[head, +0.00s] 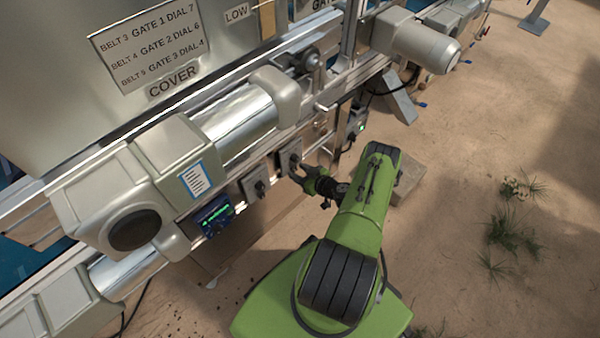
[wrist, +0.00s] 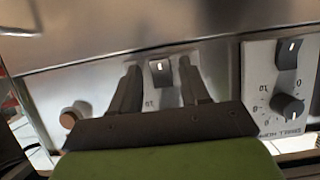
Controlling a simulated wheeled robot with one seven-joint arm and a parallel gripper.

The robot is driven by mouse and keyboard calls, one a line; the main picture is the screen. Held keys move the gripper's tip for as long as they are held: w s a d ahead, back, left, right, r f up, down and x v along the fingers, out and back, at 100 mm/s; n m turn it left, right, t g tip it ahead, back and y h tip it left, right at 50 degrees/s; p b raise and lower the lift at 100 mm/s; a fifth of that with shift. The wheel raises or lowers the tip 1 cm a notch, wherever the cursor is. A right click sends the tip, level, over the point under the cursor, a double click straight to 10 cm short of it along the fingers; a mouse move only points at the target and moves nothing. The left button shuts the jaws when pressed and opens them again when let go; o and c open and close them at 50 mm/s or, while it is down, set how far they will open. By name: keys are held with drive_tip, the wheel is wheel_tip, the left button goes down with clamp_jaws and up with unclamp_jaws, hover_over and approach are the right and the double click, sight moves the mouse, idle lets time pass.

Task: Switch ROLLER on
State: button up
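My gripper (head: 298,171) is at a grey control box (head: 289,155) on the machine's side. In the wrist view my gripper's fingers (wrist: 159,66) stand apart with nothing held between them. A dark rocker switch (wrist: 161,71) with a white mark shows between the fingertips. Whether they touch the panel I cannot tell. The lower part of this panel is hidden behind my gripper. No readable ROLLER label shows, so I cannot tell whether this is the ROLLER switch or whether it is on.
A neighbouring panel has a rocker switch (wrist: 289,53) and a numbered dial (wrist: 287,107). Another grey control box (head: 254,185) and a lit display (head: 214,216) sit to the left. A motor (head: 418,40) juts out at the upper right. Sandy ground on the right is mostly clear.

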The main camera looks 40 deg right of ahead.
clamp_jaws()
drive_tip(key=shift+f+t, duration=0.3)
drive_tip(key=shift+t, duration=0.3)
drive_tip(key=shift+f+t, duration=0.15)
drive_tip(key=shift+t, duration=0.65)
drive_tip(key=shift+o, duration=0.9)
unclamp_jaws()
drive_tip(key=s+r+p, duration=0.2)
drive_tip(key=s+p, duration=0.1)
drive_tip(key=s, duration=1.2)
drive_tip(key=shift+s+d, duration=0.2)
drive_tip(key=shift+s, duration=0.15)
